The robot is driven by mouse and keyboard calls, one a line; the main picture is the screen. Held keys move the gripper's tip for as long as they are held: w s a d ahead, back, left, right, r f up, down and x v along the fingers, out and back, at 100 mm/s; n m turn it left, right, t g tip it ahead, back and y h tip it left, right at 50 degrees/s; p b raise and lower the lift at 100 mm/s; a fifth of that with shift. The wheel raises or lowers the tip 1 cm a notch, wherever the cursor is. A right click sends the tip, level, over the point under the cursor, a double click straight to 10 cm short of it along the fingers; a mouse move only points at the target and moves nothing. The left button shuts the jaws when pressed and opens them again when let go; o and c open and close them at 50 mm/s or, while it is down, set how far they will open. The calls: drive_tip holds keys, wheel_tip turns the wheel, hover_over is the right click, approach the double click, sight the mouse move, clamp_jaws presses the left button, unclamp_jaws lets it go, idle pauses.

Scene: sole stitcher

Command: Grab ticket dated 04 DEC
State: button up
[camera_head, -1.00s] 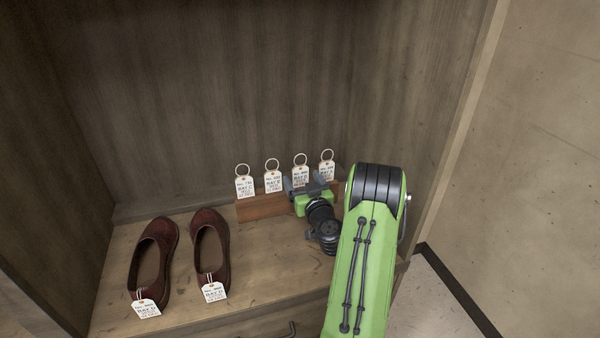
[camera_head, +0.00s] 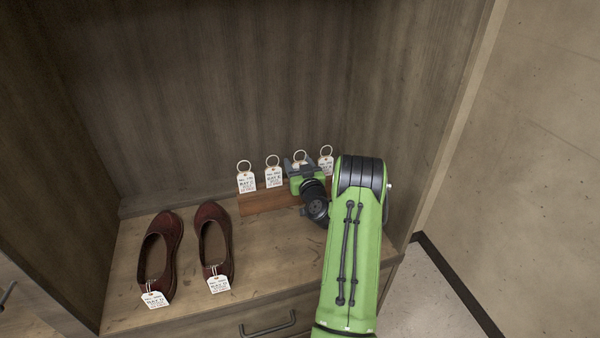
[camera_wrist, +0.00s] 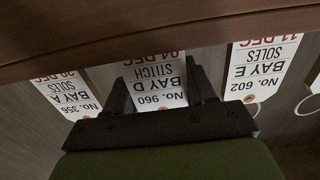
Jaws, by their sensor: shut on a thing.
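The white ticket dated 04 DEC (camera_wrist: 157,84) shows upside down in the wrist view, marked No. 960, BAY D, STITCH. My gripper (camera_wrist: 160,92) is shut on it, one dark finger at each side. In the head view my gripper (camera_head: 297,166) is at the third ticket from the left in the row, and only that ticket's ring (camera_head: 299,156) shows clearly above it. The ticket's lower edge meets the wooden holder (camera_wrist: 150,36) in the wrist view; I cannot tell whether it is still seated there.
Neighbouring tickets stand close on both sides: BAY E, 11 DEC (camera_wrist: 258,68) and BAY A (camera_wrist: 67,95). Two more tickets (camera_head: 246,182) (camera_head: 273,178) stand left in the head view. Two tagged dark red shoes (camera_head: 160,255) (camera_head: 214,245) lie left on the shelf. Cabinet walls enclose the back and sides.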

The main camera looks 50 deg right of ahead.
drive_tip(key=shift+c, duration=0.6)
